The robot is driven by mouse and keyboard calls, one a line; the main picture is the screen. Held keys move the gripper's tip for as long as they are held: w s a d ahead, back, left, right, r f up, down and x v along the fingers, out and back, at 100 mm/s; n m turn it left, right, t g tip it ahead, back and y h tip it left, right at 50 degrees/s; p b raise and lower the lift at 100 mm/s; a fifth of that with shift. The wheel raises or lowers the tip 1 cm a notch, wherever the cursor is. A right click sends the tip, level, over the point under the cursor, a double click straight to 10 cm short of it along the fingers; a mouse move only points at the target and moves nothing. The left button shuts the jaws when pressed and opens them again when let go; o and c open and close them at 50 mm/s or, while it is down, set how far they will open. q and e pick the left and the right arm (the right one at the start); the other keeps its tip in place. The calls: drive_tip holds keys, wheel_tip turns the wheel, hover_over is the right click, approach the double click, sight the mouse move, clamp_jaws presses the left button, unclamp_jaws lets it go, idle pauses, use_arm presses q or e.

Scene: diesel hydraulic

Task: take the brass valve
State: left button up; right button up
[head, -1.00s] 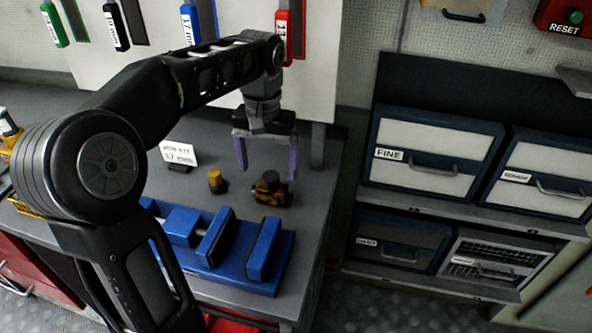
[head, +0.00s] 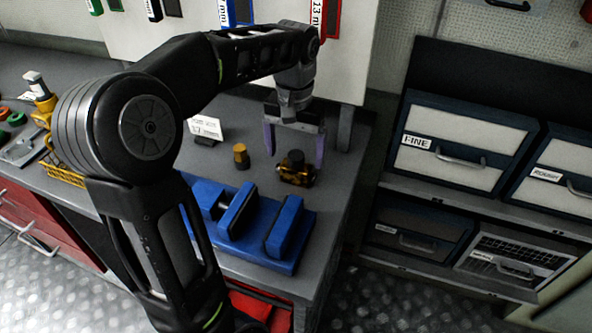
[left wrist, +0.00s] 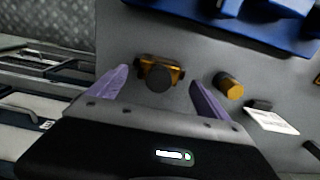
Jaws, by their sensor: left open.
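The brass valve (head: 296,172), a small yellow-brown body with a black round knob, sits on the grey bench top near its right end. In the left wrist view the valve (left wrist: 160,72) shows between the finger lines, beyond the tips. My left gripper (head: 295,155) is open and empty, pointing down over the valve, with one purple finger to each side. I cannot tell exactly how far the tips are above it. In the left wrist view both fingers of the left gripper (left wrist: 158,80) show spread. My right gripper is not in view.
A blue vise (head: 285,235) lies just in front of the valve. A small brass cylinder (head: 240,156) stands to its left, with a white label card (head: 205,128) behind. Drawer cabinets (head: 450,150) stand right of the bench. A tool panel rises behind.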

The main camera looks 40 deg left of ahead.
sight(296, 167)
use_arm(q)
wheel_tip(296, 167, down, 5)
drive_tip(key=shift+d+f+p, duration=0.1)
drive_tip(key=shift+p, duration=0.2)
drive_tip(key=shift+c, duration=0.2)
idle(0.3)
drive_tip(key=c, duration=1.5)
drive_tip(key=shift+c, duration=0.8)
